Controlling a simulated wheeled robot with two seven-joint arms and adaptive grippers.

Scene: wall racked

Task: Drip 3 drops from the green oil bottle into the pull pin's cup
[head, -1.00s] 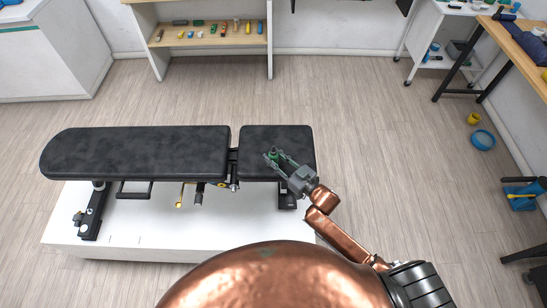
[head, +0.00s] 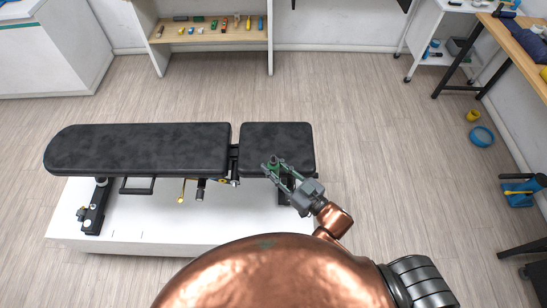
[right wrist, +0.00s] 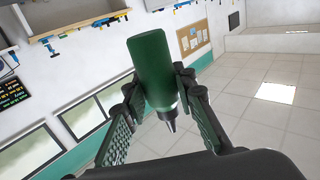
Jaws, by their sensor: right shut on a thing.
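My right gripper (head: 277,167) is shut on the green oil bottle (head: 273,162), over the near edge of the black bench's short seat pad (head: 277,139). In the right wrist view the bottle (right wrist: 150,65) is a dark green cylinder between the two fingers, its grey metal nozzle pointing to the bottom of the picture. No drop shows. Under the bench, a small knob (head: 234,182) sits at the gap between the pads, with a yellow-ended lever (head: 181,193) further left. I cannot tell which part is the pull pin, and its cup is not discernible. My left gripper is not in view.
The bench's long pad (head: 140,150) lies left of the seat pad, above a white platform (head: 150,225). A shelf (head: 205,33) with small items stands behind. A blue ring (head: 482,137) and a yellow roll (head: 473,116) lie on the floor at right. Floor between is clear.

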